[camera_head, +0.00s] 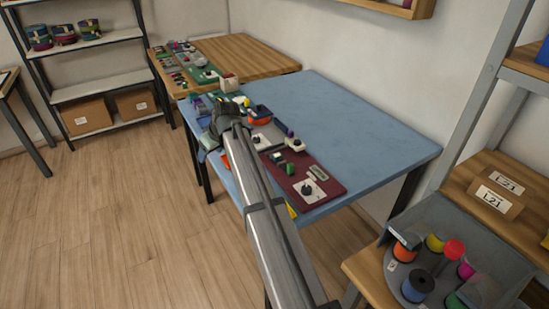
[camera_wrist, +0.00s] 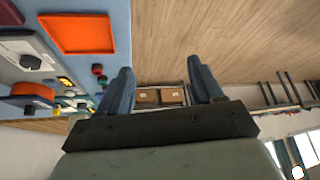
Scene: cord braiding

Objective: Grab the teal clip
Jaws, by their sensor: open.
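I cannot make out the teal clip for certain in either view. In the head view the end of my arm is over the table's left edge, and the fingers are hard to make out. My arm hides part of the table's row of boards and small parts.
The blue table (camera_head: 357,121) is bare over its middle and right. An orange tray (camera_wrist: 77,33) lies on it near my gripper. The dark red board (camera_head: 328,183) is at the front edge. A wooden table (camera_head: 245,55) stands behind. A grey bin of spools (camera_head: 418,287) is at lower right.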

